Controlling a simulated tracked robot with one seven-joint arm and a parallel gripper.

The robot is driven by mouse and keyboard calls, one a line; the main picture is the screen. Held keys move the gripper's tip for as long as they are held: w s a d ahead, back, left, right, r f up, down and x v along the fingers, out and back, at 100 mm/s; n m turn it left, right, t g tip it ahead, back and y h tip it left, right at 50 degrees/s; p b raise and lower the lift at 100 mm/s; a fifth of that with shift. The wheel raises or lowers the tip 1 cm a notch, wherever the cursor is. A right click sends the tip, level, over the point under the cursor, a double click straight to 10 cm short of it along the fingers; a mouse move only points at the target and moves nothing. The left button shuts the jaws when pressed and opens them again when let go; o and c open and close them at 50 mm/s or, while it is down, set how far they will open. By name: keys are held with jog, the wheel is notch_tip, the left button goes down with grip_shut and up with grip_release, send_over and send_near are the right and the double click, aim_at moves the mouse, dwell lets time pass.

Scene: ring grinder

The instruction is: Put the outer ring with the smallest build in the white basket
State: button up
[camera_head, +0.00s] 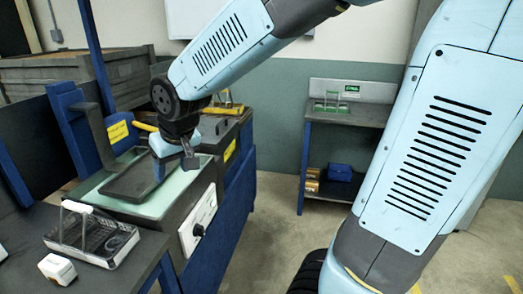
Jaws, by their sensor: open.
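My gripper (174,164) points down and is open, over the right part of a dark tray on the machine's pale green top. The dark tray (125,185) is partly hidden by my gripper, and I cannot make out any ring in it. A basket with a pale rim and white handle (64,210) stands on the dark bench at the lower left. A dark ring (116,242) lies at the right end of this basket. Other dark contents there are too small to tell apart. I cannot compare ring sizes from this view.
A small white block (57,269) lies in front of the basket. The machine (198,222) has a white panel with a black knob. A blue post and yellow-labelled parts stand behind the tray. A shelf table (345,115) stands at the back, with open floor before it.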

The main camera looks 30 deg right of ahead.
jog(key=s+d+r+m+h, duration=0.1)
jog(key=s+d+r+m, duration=0.1)
jog(key=s+d, duration=0.5)
jog(key=s+d+r+m+t, duration=0.1)
jog(key=s+d+r, duration=0.4)
jog(key=d, duration=0.4)
jog(key=shift+s+d+m+h, duration=0.2)
jog(key=shift+s+m+h, duration=0.2)
jog(key=shift+s, duration=0.5)
